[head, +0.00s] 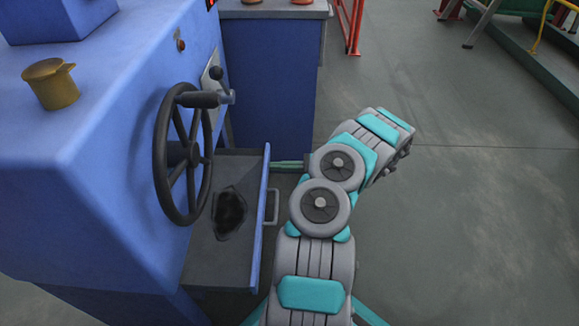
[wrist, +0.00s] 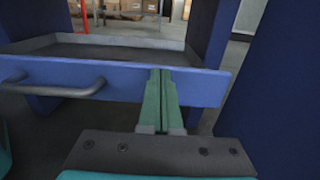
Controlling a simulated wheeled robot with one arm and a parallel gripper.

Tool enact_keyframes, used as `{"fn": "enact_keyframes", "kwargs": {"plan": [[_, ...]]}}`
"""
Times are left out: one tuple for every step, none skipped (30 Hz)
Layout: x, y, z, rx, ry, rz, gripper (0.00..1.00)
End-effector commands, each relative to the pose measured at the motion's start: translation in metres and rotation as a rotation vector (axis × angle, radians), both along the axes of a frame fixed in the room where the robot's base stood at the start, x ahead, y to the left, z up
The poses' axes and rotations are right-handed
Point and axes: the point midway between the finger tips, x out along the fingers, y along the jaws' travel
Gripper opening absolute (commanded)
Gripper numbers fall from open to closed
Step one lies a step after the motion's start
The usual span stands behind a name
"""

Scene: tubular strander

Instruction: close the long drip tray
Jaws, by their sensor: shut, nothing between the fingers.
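The long drip tray (head: 220,265) is pulled out of the blue machine, below the handwheel. It is grey inside with a dark puddle, and has a blue front panel (head: 258,225) with a grey bar handle (head: 272,207). In the wrist view, the panel (wrist: 120,82) runs across the picture with the handle (wrist: 55,85) at the left. My gripper (head: 276,164) is at the far end of the panel, on its outer side. Its green fingers (wrist: 162,72) are shut and empty, right of the handle. They are at or very near the panel; I cannot tell whether they touch.
A black handwheel (head: 183,153) with a crank overhangs the tray. The blue machine body (head: 100,150) is at the left, and a blue cabinet (head: 268,85) stands behind the tray. Grey floor (head: 470,220) is clear at the right.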

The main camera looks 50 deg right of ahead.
Motion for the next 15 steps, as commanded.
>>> {"fn": "enact_keyframes", "kwargs": {"plan": [[0.0017,0.0013,0.0002,0.001,-0.001,0.0,0.0],[0.0023,0.0017,0.0003,0.0,0.0,-0.001,0.0],[0.0029,0.0021,0.0003,0.0,0.0,-0.001,0.0],[0.0032,0.0022,0.0004,-0.001,-0.001,-0.001,0.0],[0.0034,0.0022,0.0004,-0.001,-0.001,-0.001,0.0],[0.0034,0.0022,0.0004,-0.001,-0.001,-0.001,0.0],[0.0034,0.0021,0.0004,-0.001,0.0,-0.001,0.0],[0.0034,0.0021,0.0004,-0.001,0.0,-0.001,0.0],[0.0033,0.0022,0.0003,-0.001,0.0,-0.001,0.0],[0.0034,0.0021,0.0003,-0.001,0.0,-0.001,0.0],[0.0033,0.0022,0.0003,-0.001,0.0,-0.001,0.0],[0.0034,0.0022,0.0003,-0.001,0.0,-0.001,0.0],[0.0039,0.0027,0.0003,-0.001,0.0,-0.001,0.0],[0.005,0.0034,0.0003,-0.001,0.0,0.0,0.0],[0.0075,0.0056,0.0002,-0.001,-0.001,0.001,0.0]]}}
